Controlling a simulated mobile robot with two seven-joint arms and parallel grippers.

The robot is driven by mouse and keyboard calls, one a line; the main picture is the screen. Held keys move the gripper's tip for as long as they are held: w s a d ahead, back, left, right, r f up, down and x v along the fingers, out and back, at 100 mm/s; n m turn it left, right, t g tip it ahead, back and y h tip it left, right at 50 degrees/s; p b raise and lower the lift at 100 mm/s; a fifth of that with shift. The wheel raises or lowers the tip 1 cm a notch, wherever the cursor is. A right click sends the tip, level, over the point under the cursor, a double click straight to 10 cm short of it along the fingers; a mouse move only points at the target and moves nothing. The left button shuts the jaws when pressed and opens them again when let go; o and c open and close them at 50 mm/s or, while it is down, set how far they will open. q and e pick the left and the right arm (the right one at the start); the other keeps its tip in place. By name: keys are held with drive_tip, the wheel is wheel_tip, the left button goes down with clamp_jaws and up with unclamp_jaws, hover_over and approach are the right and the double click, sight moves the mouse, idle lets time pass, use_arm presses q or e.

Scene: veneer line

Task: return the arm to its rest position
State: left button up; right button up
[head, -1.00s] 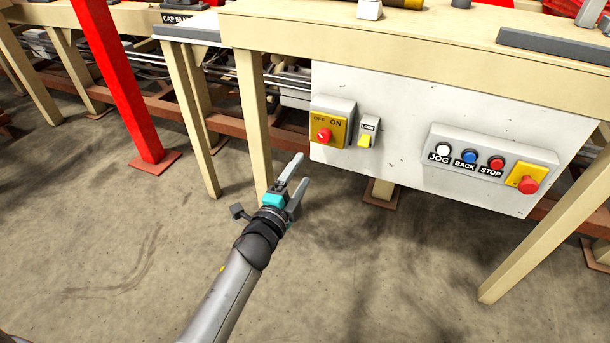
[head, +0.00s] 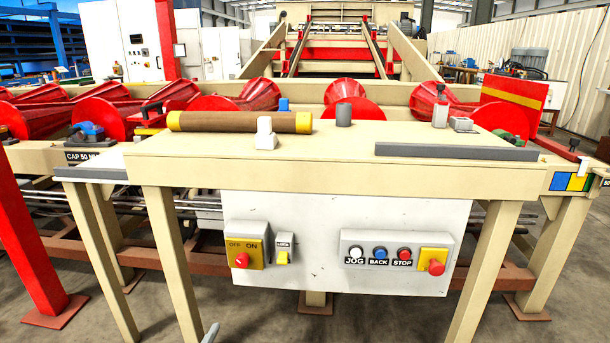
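Only a grey fingertip of my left gripper (head: 211,333) shows at the bottom edge of the head view, left of the middle. It is low in front of the beige table (head: 330,172), below and left of the white control panel (head: 335,215). The rest of this gripper and its arm is below the picture, so I cannot see whether it is open or shut or holds anything. My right gripper is not in view.
The panel carries the OFF/ON switch box (head: 247,253), a yellow LOCK switch (head: 282,257) and a button box (head: 345,240). A brown roller (head: 240,122) lies on the table. Table legs (head: 172,255) and a red post (head: 30,250) stand left.

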use_arm(q)
drive_tip(key=s+a+f+n+g+p, duration=0.1)
drive_tip(key=s+f+n+g+p, duration=0.4)
drive_tip(key=s+f, duration=1)
drive_tip(key=s+a+f+n+g+p, duration=0.1)
drive_tip(key=s+f+n+g, duration=0.2)
drive_tip(key=s, duration=0.9)
drive_tip(key=s+a+f+n+g+y+p, duration=0.1)
drive_tip(key=s+f+n+g, duration=0.2)
drive_tip(key=s, duration=0.9)
wheel_tip(320, 180, down, 4)
drive_tip(key=shift+s+a+r+g, duration=0.2)
drive_tip(key=shift+a+r+g, duration=0.1)
drive_tip(key=shift+g, duration=0.9)
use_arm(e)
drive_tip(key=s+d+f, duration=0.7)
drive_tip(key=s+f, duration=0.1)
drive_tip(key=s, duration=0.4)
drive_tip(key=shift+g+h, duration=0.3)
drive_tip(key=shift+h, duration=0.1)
use_arm(q)
drive_tip(key=shift+w, duration=0.2)
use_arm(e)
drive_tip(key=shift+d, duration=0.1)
